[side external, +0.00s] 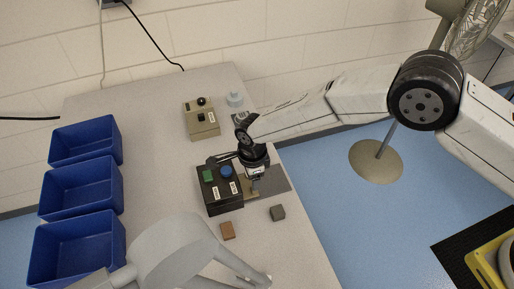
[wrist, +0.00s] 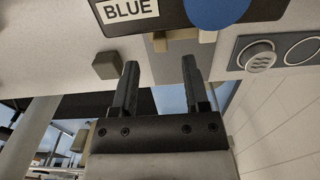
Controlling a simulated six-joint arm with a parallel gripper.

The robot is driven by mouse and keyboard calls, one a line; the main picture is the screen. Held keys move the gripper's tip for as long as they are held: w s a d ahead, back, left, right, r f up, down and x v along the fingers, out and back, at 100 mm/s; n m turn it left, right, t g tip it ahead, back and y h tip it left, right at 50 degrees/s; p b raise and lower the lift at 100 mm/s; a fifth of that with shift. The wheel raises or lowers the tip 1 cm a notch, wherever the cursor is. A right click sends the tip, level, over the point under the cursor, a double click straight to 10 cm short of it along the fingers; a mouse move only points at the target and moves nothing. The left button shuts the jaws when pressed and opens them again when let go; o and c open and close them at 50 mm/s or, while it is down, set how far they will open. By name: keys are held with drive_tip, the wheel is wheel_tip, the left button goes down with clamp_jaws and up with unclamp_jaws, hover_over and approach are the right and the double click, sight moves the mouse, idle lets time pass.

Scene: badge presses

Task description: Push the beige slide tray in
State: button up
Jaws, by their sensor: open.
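The dark badge press (side external: 220,190) stands on the table with a green and a blue button on top. In the wrist view, its edge (wrist: 185,16) shows a BLUE label and part of the blue button. A beige piece (wrist: 176,36), which looks like the slide tray, sticks out from under the press edge, above a grey strip. In the side view a small beige part (side external: 255,188) shows beside the press, partly hidden by my gripper (side external: 256,176). My gripper (wrist: 160,64) is open and empty, its fingers pointing toward the beige piece with a visible gap.
A grey block (side external: 277,213) and a brown block (side external: 228,230) lie near the press. A beige box with a black knob (side external: 201,121) stands farther back. Several blue bins (side external: 82,187) line the left side.

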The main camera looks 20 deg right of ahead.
drive_tip(key=shift+r, duration=1.25)
drive_tip(key=shift+r, duration=0.15)
wheel_tip(320, 180, up, 7)
idle(0.4)
idle(0.4)
